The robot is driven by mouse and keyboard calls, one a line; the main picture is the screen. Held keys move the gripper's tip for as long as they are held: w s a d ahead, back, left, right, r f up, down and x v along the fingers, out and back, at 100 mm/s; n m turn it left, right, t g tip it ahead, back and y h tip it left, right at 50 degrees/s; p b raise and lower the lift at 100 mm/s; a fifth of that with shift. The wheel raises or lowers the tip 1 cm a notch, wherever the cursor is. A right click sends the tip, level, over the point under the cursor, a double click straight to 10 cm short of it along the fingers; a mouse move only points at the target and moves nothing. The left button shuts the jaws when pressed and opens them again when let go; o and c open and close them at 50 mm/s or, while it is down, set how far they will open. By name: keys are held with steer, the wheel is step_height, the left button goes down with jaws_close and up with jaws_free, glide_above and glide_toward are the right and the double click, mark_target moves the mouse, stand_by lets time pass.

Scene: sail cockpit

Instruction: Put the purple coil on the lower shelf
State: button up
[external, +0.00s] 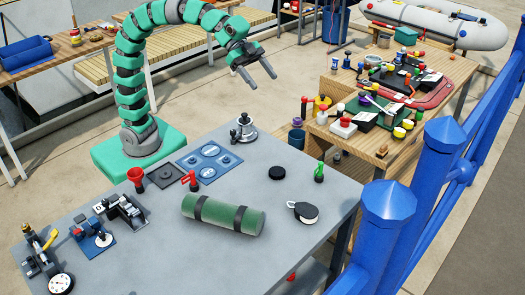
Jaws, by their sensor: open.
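My gripper (257,79) is open and empty, raised above the far side of the grey table. Its two grey fingers point down and to the right, apart from any object. A small purple item (297,121) shows at the top of a dark blue bucket beside the wooden bench; it is too small to tell whether it is the purple coil. Under the near right end of the grey table, part of a lower shelf (312,272) shows, with a red object (291,277) at its edge. Most of that shelf is hidden by the tabletop.
The grey table (160,255) carries a strapped green roll (223,214), a black-and-white block (304,212), a blue panel (209,162) and several fittings. The wooden bench (375,148) at right is crowded. Blue railing posts (388,235) stand at the near right.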

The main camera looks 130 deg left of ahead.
steer(key=s+d+r+t, duration=0.2)
steer(key=s+d+r, duration=0.3)
steer(key=d+r, duration=0.3)
steer(key=s+d+r+n+t, duration=0.1)
steer(key=s+d+r+t, duration=0.1)
steer(key=s+d+r, duration=0.3)
steer(key=d+r, duration=0.4)
steer(key=shift+s+r+t, duration=0.15)
steer(key=shift+s+t, duration=0.1)
steer(key=shift+t, duration=0.15)
steer(key=shift+d+r, duration=0.1)
steer(key=shift+r, duration=0.05)
